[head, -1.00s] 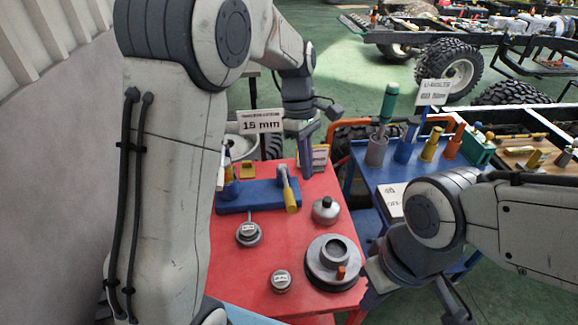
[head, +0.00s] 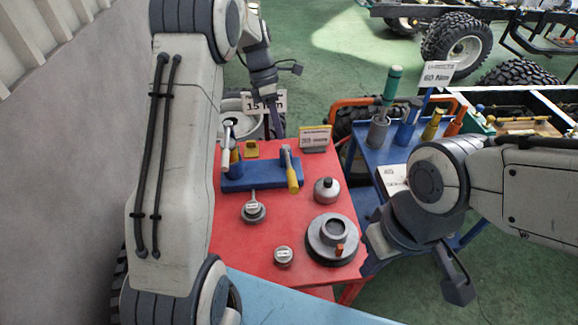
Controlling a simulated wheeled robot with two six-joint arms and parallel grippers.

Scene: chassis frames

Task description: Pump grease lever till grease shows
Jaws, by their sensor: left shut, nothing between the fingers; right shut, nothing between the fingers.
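On the red table (head: 300,200), a blue stand (head: 262,179) holds a lever-like tool with a yellow handle (head: 291,178) and an upright tool with a pale top (head: 226,144). I cannot tell for sure which part is the grease lever. No grease is visible. My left gripper (head: 274,118) is shut and empty, behind the blue stand near the table's back edge and in front of the 15 mm sign. My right gripper (head: 374,258) is shut and empty beside the table's right edge, partly hidden by its own wrist.
A round grey fixture (head: 322,256) with an orange piece, a small grey can (head: 326,190) and gauge-like discs (head: 253,213) stand on the table. A blue cart (head: 388,152) with upright tools is at right. Wheels and chassis frames stand behind.

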